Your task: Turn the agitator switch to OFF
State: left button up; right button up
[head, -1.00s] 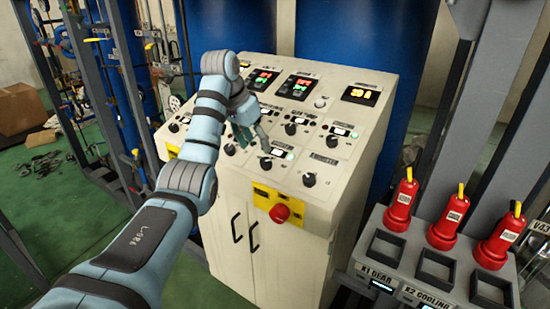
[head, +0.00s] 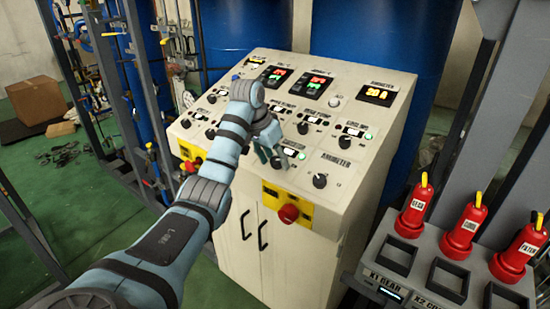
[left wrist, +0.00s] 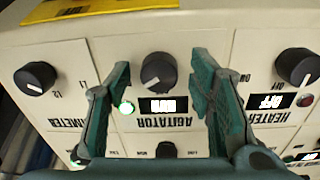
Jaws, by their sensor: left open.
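The agitator switch (left wrist: 158,72) is a round black knob in the left wrist view, seen upside down above its AGITATOR label. Its small display (left wrist: 163,104) seems to read RUN, and a green lamp (left wrist: 127,107) is lit beside it. My left gripper (left wrist: 160,75) is open, with one teal finger on each side of the knob; I cannot tell whether either touches it. In the head view the left gripper (head: 273,157) is over the lower part of the panel and hides the knob. My right gripper is not in view.
The ammeter knob (left wrist: 35,77) and heater knob (left wrist: 296,66) flank the agitator switch. A red emergency button (head: 289,213) on a yellow plate sits on the control cabinet (head: 300,255) below. Red-handled holders (head: 463,232) stand at the right.

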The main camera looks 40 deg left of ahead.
pick_arm(q)
jog(key=shift+s, duration=0.1)
jog(key=c, duration=1.2)
jog(key=shift+o, duration=0.2)
jog(key=shift+n, duration=0.4)
jog(key=n, duration=0.5)
jog(key=shift+r+n, duration=0.1)
jog(key=shift+n, duration=0.2)
jog(key=n, duration=0.5)
jog(key=shift+d+n, duration=0.1)
jog(key=shift+n, duration=0.3)
jog(key=o, duration=1.2)
jog(key=shift+c, duration=0.2)
